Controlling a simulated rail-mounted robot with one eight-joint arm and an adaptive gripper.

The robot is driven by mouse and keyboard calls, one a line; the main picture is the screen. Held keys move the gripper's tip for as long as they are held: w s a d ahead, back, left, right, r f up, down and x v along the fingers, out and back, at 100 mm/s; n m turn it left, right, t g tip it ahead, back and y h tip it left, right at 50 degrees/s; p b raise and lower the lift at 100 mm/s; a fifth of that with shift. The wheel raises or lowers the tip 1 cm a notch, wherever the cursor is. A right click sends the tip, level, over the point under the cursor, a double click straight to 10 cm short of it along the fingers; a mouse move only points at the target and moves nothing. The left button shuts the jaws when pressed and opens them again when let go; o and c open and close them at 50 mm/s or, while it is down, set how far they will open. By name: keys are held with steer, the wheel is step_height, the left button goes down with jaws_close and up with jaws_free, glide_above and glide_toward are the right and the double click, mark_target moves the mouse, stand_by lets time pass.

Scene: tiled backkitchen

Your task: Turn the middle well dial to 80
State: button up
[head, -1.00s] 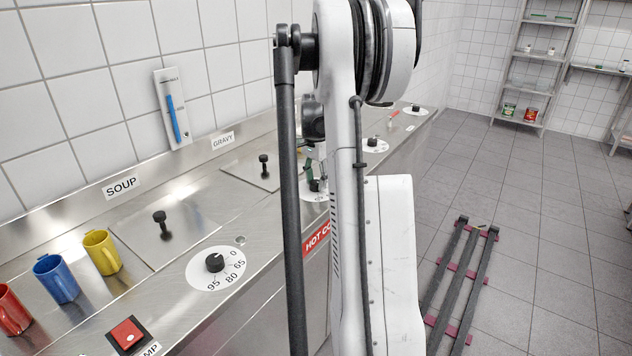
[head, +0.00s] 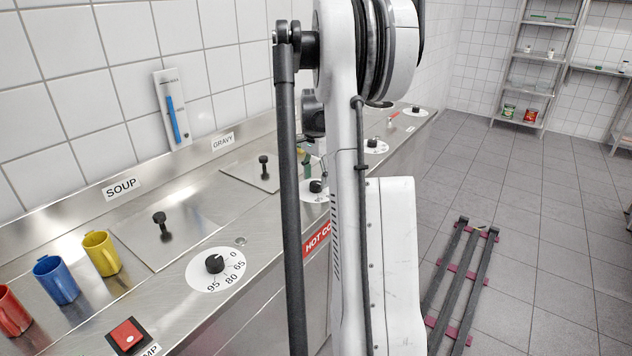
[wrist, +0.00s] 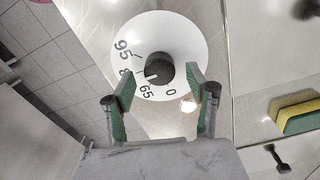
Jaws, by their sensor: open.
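The dial by the GRAVY well (head: 316,187) has a black knob on a white disc. In the wrist view its knob (wrist: 159,69) stands just beyond my fingertips, with the disc (wrist: 185,35) marked 95, 65 and 0. The left finger partly hides the 80. In the head view my arm hides most of the gripper; a green finger (head: 306,165) shows just above the dial.
The SOUP well dial (head: 214,265) is nearer, beside a red button (head: 127,335) and coloured mugs (head: 102,252). Further dials (head: 376,146) lie along the counter. A yellow-green sponge (wrist: 300,113) and a black lid handle (wrist: 277,158) are right in the wrist view.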

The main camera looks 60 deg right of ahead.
mark_target(316, 182)
step_height(316, 182, up, 10)
steer(key=shift+r, duration=0.2)
stand_by(0.7)
steer(key=w+a+r+n+t+h, duration=0.1)
steer(key=a+r+n, duration=0.15)
steer(key=a, duration=0.75)
steer(key=w+a+r+n+t, duration=0.1)
steer(key=a+n, duration=0.3)
steer(key=a, duration=0.6)
steer(key=a+r+n+t+h, duration=0.1)
steer(key=a+r+n, duration=0.15)
steer(key=a, duration=0.85)
steer(key=s+a+f+n+t, duration=0.1)
steer(key=s+a+f+n, duration=0.1)
steer(key=s+a+n, duration=0.2)
steer(key=s+a+f+n+t+y, duration=0.1)
steer(key=s+a+f+n, duration=0.2)
steer(key=a, duration=0.8)
steer(key=s+a+f+n+t+y, duration=0.1)
steer(key=s+a+n, duration=0.3)
steer(key=a, duration=0.4)
steer(key=shift+s+f+n+t, duration=0.3)
steer(key=shift+s+f+t, duration=0.3)
steer(key=shift+s+f, duration=0.25)
